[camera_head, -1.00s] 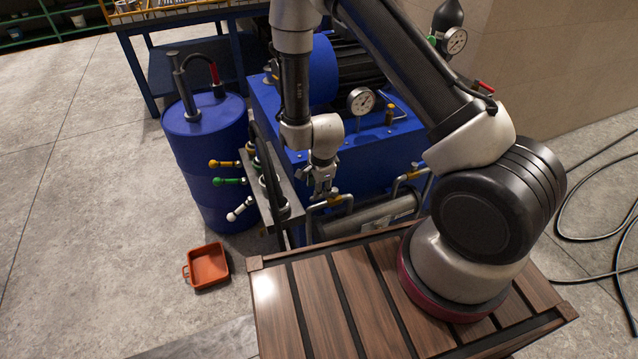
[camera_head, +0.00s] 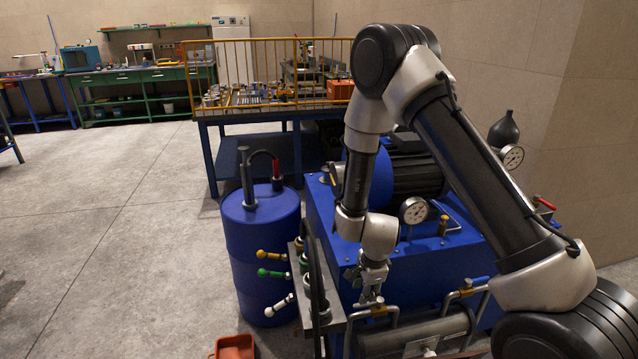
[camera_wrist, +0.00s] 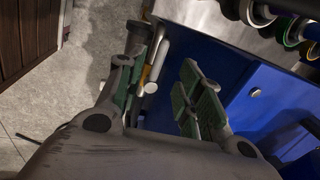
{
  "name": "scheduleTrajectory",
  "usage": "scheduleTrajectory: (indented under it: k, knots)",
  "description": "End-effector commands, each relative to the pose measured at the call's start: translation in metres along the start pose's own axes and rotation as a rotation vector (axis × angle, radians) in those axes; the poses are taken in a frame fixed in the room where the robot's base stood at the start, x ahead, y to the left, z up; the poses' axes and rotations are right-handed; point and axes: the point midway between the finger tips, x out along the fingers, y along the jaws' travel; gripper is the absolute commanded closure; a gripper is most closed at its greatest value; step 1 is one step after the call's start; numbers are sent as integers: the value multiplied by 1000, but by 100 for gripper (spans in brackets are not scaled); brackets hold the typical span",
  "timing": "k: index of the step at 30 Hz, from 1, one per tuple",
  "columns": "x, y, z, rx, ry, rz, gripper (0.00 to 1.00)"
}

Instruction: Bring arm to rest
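My gripper (camera_head: 370,285) hangs from the arm at the front of the blue hydraulic unit (camera_head: 455,262), just right of the lever panel. In the wrist view my gripper (camera_wrist: 155,95) has its two green-padded fingers spread apart, with nothing held between them. A pipe with a yellow handle (camera_wrist: 150,75) shows beyond the gap between the fingers. The arm is bent, with its elbow high in the head view and its forearm pointing down. Whether the fingers touch any part of the unit cannot be told.
Levers with yellow (camera_head: 272,254), green (camera_head: 272,273) and white (camera_head: 279,305) handles stick out left of the gripper. A blue barrel (camera_head: 250,235) stands behind them. An orange tray (camera_head: 234,347) lies on the floor. A fenced workbench (camera_head: 250,112) stands behind. The floor at left is clear.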

Motion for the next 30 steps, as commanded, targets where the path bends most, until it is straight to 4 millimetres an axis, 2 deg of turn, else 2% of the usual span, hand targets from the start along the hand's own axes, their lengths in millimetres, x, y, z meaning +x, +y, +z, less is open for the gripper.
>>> scheduleTrajectory:
  k: [2,5,6,7,11,17,24,30]
  knots:
    - [0,10,5,-88,-23,41,64]
    - [-4,42,12,-300,-90,157,64]
    - [-9,58,14,-401,-126,212,64]
    - [-19,66,16,-486,-159,242,64]
    - [-71,78,14,-760,-267,295,64]
    - [-153,82,-4,-1056,-356,288,64]
    - [-270,96,-51,-1372,-355,225,64]
    - [-353,123,-93,-1509,-239,154,64]
